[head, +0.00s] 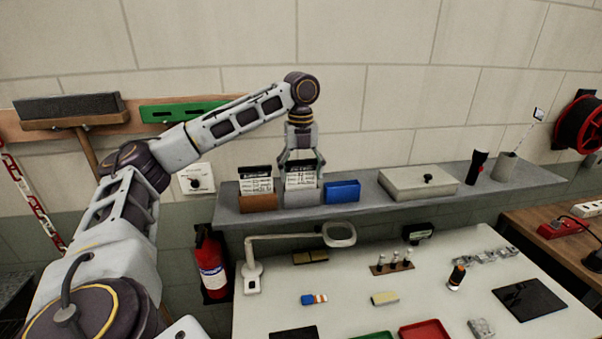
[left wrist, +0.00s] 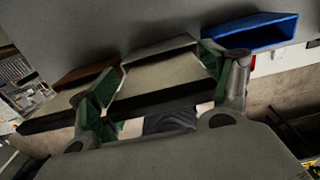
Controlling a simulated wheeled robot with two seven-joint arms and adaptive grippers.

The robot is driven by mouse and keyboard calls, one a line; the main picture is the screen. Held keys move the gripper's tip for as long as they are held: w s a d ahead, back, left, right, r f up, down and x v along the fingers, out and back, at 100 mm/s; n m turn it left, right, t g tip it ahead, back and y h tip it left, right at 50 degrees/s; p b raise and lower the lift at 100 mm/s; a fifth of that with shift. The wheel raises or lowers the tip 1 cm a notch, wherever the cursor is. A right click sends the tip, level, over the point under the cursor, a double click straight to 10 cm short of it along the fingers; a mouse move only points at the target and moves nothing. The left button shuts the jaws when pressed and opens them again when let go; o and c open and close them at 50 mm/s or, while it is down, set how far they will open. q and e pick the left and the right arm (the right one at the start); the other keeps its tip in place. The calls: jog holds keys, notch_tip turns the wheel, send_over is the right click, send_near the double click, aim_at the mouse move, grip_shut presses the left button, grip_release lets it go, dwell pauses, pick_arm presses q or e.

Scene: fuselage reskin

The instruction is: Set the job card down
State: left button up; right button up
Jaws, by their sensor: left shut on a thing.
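A white job card (head: 299,180) with a dark top edge is upright at the grey holder (head: 303,196) on the wall shelf. Its lower part is hidden at the holder, and I cannot tell whether it touches the bottom. My left gripper (head: 301,163) reaches down from above and is shut on the card. In the left wrist view the green-padded fingers (left wrist: 160,95) grip both sides of the card (left wrist: 158,82). Another card (head: 255,182) stands in the brown holder (head: 258,203) to the left. My right gripper is not in view.
A blue holder (head: 342,191) stands right of the grey one. A lidded beige box (head: 416,183), a black torch (head: 476,166) and a pot (head: 505,167) stand further right on the shelf (head: 365,207). A magnifier lamp (head: 252,270) stands on the worktable below.

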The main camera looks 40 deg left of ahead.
pick_arm(q)
jog(key=shift+f, duration=0.25)
jog(key=shift+f, duration=0.15)
jog(key=o, duration=1.1)
jog(key=shift+r, duration=6.05)
jog(key=shift+r, duration=0.1)
jog(key=shift+d, duration=0.1)
